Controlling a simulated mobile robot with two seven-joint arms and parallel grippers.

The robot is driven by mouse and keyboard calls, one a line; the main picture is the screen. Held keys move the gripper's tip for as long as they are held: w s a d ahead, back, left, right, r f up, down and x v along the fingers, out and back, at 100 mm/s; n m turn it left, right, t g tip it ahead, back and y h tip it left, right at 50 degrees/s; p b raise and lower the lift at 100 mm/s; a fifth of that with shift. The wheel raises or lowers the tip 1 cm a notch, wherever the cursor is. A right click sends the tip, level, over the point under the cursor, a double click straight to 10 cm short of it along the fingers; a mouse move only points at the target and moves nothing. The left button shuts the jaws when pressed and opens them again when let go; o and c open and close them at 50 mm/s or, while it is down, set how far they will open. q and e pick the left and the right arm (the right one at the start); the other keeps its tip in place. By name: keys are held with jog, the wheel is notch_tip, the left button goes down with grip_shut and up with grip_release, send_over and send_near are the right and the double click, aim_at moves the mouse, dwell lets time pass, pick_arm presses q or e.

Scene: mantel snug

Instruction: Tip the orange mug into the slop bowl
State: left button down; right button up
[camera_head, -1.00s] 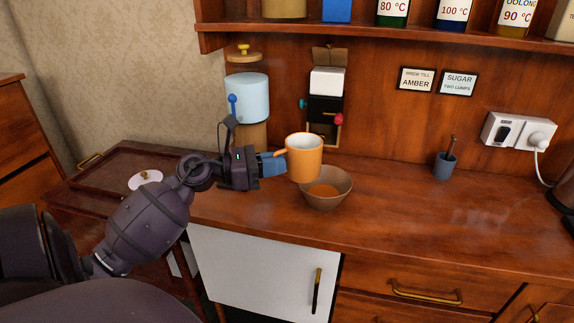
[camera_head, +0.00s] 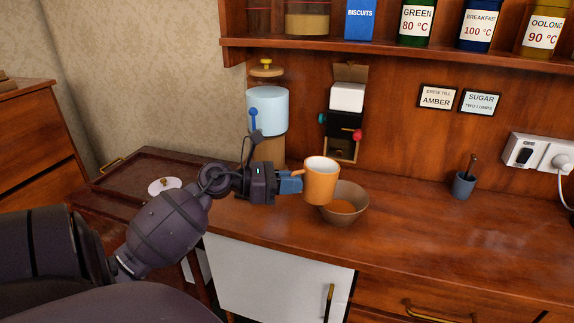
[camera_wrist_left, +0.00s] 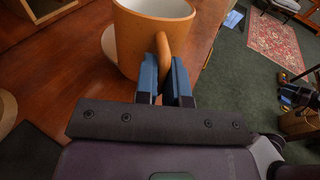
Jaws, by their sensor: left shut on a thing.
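The orange mug (camera_head: 320,184) has a pale inside and stands nearly upright in the air, at the left side of the slop bowl and overlapping its rim in the head view. My left gripper (camera_head: 299,182) is shut on the mug's handle from the left. In the left wrist view the two blue fingertips (camera_wrist_left: 166,80) close on the handle of the mug (camera_wrist_left: 135,40). The mug's contents cannot be made out. The brown slop bowl (camera_head: 352,208) sits on the wooden counter, partly hidden by the mug, with something orange-brown inside.
A light-blue canister (camera_head: 268,110) and a black-and-white dispenser (camera_head: 345,115) stand behind the mug. A small grey-blue pot (camera_head: 464,186) stands to the right. A brown tray (camera_head: 130,172) lies left.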

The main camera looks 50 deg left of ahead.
aim_at(297, 172)
pick_arm(q)
jog(key=shift+r+g+p, duration=0.3)
jog(key=shift+r+p, duration=0.5)
jog(key=shift+r, duration=0.15)
jog(key=shift+s+r+g+y+p, duration=0.15)
jog(key=shift+r+g+y+p, duration=0.2)
jog(key=shift+p, duration=0.55)
jog(key=shift+r+g+y+p, duration=0.3)
jog(key=shift+g+p, duration=0.15)
jog(key=shift+p, duration=0.45)
jog(key=shift+f, duration=0.4)
jog(key=shift+r+g+p, duration=0.3)
jog(key=shift+a+r+p, duration=0.1)
jog(key=shift+r+p, duration=0.1)
jog(key=shift+p, duration=0.15)
jog(key=shift+r+n+g+y+p, duration=0.1)
jog(key=shift+n+g+y+p, duration=0.25)
jog(key=shift+p, duration=0.25)
pick_arm(e)
jog(key=shift+s+d+r, duration=0.15)
jog(key=shift+s+r, duration=0.15)
jog(key=shift+r, duration=0.6)
jog(key=shift+s+d+r, duration=0.1)
jog(key=shift+s+r, duration=0.25)
jog(key=shift+r, duration=0.6)
jog(key=shift+s+d+r, duration=0.15)
jog(key=shift+s+r, duration=0.15)
jog(key=shift+r, duration=0.6)
jog(key=shift+r, duration=0.1)
